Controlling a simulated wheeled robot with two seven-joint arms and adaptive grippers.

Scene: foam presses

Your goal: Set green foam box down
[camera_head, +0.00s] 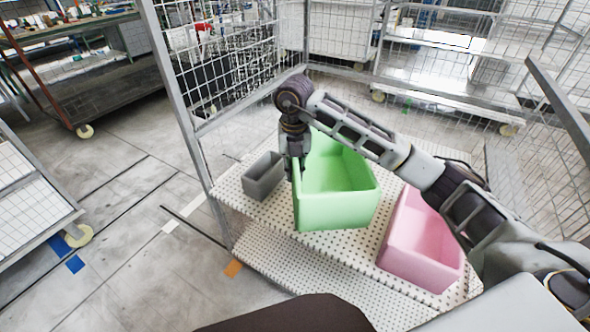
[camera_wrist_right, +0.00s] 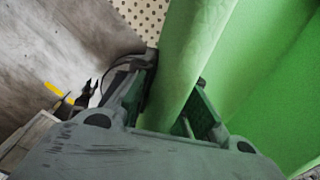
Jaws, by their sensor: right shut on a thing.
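The green foam box (camera_head: 336,208) is an open-topped box at the middle of the perforated shelf (camera_head: 330,240) in the head view. It looks upright and its base appears at shelf level; whether its weight rests there I cannot tell. My right gripper (camera_head: 297,168) comes down onto the box's left wall. In the right wrist view the fingers of my right gripper (camera_wrist_right: 172,108) are on either side of the green wall (camera_wrist_right: 190,60), shut on it. My right forearm passes over the box and hides part of its back rim. My left gripper is not in view.
A small grey box (camera_head: 264,177) stands just left of the green box. A pink foam box (camera_head: 420,240) stands to its right, partly under my arm. Wire mesh walls (camera_head: 220,60) enclose the shelf's back and left. A white strip of shelf shows in front.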

